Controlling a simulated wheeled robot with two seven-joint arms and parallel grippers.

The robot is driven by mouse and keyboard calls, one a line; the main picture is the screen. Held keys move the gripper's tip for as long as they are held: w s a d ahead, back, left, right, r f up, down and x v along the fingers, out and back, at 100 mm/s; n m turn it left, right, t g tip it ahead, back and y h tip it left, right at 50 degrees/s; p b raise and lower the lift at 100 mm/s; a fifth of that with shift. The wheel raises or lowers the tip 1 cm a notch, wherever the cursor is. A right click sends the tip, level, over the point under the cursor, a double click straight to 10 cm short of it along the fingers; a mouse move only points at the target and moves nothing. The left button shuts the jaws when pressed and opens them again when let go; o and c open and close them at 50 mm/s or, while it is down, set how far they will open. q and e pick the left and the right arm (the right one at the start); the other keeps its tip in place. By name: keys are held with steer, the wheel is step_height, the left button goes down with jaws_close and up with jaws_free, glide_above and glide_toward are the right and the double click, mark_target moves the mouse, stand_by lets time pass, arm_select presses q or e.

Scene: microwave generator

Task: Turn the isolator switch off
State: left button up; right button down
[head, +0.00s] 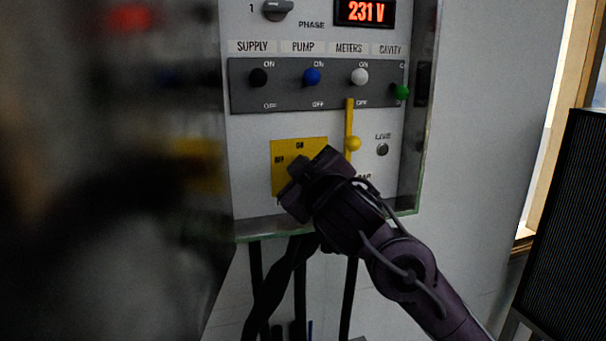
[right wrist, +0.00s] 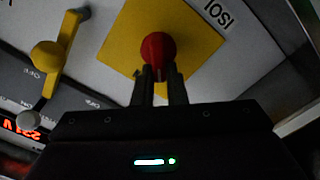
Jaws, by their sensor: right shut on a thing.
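The isolator switch is a red knob on a yellow square plate. The plate (head: 310,146) shows in the head view with OFF and ON marks, and my right gripper (head: 297,190) covers the knob there. In the right wrist view the red knob (right wrist: 158,50) sits in the middle of the yellow plate (right wrist: 122,45). My right gripper (right wrist: 160,78) has its two dark fingers at the knob's near side, shut on it. The fingers' exact contact is hard to make out in the dim picture. My left gripper is not in view.
A panel above carries black, blue, white (head: 360,77) and green (head: 401,91) toggles. A yellow lever (head: 350,125) with a ball end stands right of the plate, close to my right gripper. Dark cables hang below the cabinet.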

steer(key=n, duration=0.2)
steer(key=n+b, duration=0.1)
steer(key=f+n+b, duration=0.1)
steer(key=n, duration=0.1)
steer(key=shift+s+a+n, duration=0.1)
steer(key=shift+a+n, duration=0.15)
steer(key=shift+n, duration=0.05)
steer(key=shift+a+f+n+b, duration=0.1)
steer(key=shift+f+n+b, duration=0.1)
steer(key=shift+n+b, duration=1.3)
steer(key=shift+f+n+p, duration=0.1)
steer(key=shift+n+p, duration=0.3)
steer(key=shift+n, duration=0.2)
steer(key=c, duration=1.5)
jaws_free()
steer(key=shift+o, duration=0.2)
steer(key=shift+s, duration=0.1)
steer(key=v, duration=0.7)
steer(key=shift+s, duration=0.3)
